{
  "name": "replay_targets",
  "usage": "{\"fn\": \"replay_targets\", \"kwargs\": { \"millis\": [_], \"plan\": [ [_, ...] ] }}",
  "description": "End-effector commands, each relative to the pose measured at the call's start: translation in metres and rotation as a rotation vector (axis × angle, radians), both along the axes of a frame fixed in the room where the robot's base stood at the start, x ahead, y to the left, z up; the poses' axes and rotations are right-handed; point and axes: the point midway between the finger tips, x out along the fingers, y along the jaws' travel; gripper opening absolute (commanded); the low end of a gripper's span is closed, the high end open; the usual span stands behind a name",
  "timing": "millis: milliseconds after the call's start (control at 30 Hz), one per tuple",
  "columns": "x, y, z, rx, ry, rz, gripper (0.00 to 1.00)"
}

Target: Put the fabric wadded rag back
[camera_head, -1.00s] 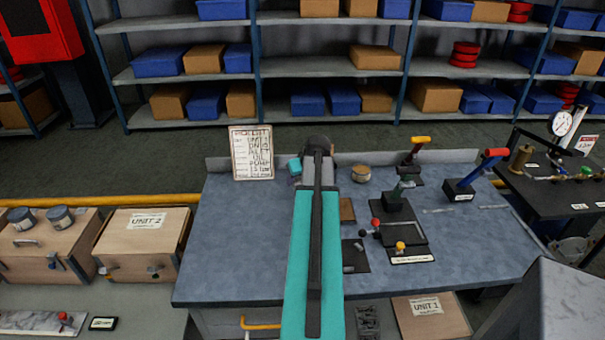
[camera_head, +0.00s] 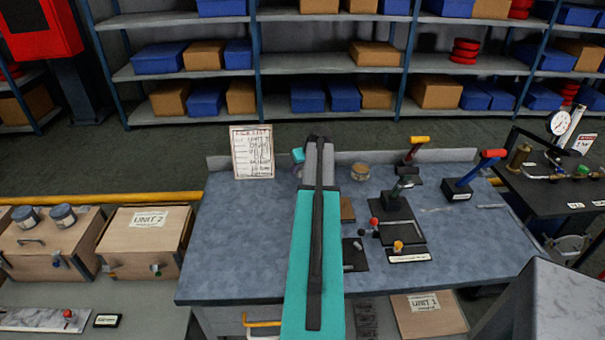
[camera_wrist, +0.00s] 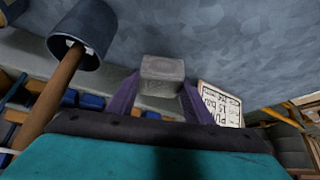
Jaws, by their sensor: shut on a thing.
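In the wrist view a small grey block-like wad, which I take to be the fabric rag (camera_wrist: 162,68), sits between the purple fingers of my gripper (camera_wrist: 160,88). The gripper is shut on it. Blue-grey bench surface shows beyond it; I cannot tell whether the rag touches the bench. In the head view my arm covers the rag, and only a bit of my gripper (camera_head: 298,164) shows at the left of the arm, near the back edge of the workbench (camera_head: 235,240).
A white checklist sign (camera_head: 252,152) stands left of my gripper at the bench's back edge. In the wrist view a dark blue cylinder on a brown rod (camera_wrist: 86,33) is close at left. The bench's left part is clear.

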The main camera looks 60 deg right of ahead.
Motion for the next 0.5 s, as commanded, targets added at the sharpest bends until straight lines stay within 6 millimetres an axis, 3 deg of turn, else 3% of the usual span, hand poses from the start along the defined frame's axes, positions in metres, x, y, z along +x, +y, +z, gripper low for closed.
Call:
{"fn": "replay_targets", "kwargs": {
  "millis": [267,500],
  "plan": [
    [0.0,0.0,-0.002,0.0,0.0,-0.001,0.25],
    [0.0,0.0,-0.017,0.002,0.0,-0.001,0.25]
  ]
}}
